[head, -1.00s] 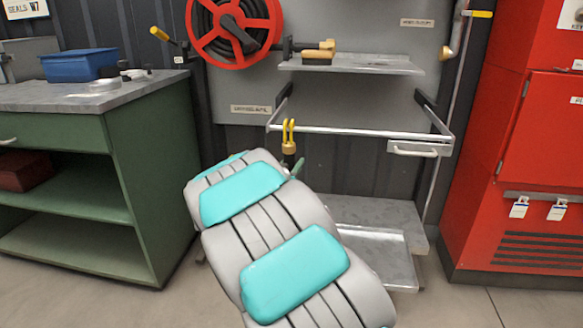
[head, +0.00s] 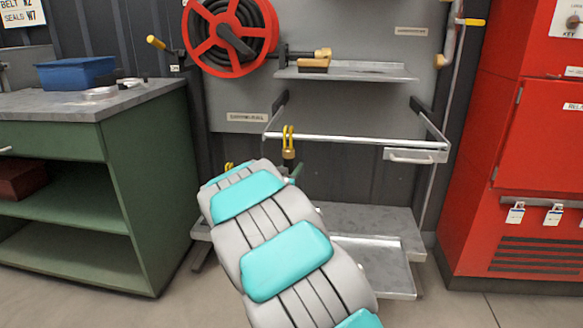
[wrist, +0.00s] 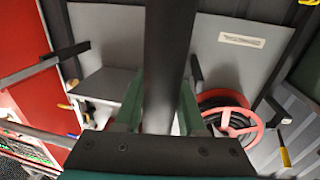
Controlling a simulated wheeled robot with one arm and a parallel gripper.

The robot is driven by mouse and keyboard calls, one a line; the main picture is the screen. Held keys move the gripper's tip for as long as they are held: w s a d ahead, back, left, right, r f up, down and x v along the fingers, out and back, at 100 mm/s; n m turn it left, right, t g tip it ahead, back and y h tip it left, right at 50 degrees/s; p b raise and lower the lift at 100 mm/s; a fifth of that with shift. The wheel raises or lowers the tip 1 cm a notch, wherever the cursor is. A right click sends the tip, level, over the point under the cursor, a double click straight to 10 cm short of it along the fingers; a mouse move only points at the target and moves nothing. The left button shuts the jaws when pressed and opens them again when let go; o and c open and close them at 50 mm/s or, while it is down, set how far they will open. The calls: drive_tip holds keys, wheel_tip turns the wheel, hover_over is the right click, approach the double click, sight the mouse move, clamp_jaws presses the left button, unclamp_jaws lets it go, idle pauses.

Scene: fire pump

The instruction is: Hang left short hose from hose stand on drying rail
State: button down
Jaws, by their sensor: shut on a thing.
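The drying rail is a silver bar (head: 355,140) on two dark brackets, low on the grey wall panel. My gripper (wrist: 160,105) has green fingers shut on a thick black hose (wrist: 168,60), which runs straight between them in the wrist view. In the head view my arm hides most of the gripper and hose; a green fingertip shows just below the rail. A brass coupling with yellow loops (head: 288,150) shows above it, overlapping the rail's left part. I cannot tell whether it touches the rail. Another small yellow piece (head: 229,167) shows left of my arm. The hose stand cannot be made out.
A green workbench (head: 150,180) with a blue bin (head: 76,73) stands at left. A red hose reel (head: 230,35) and a shelf (head: 345,72) are above the rail. A grey stepped stand (head: 375,240) is below it. A red cabinet (head: 540,130) closes the right side.

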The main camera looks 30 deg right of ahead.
drive_tip(key=shift+f, duration=0.15)
drive_tip(key=shift+c, duration=2.1)
unclamp_jaws()
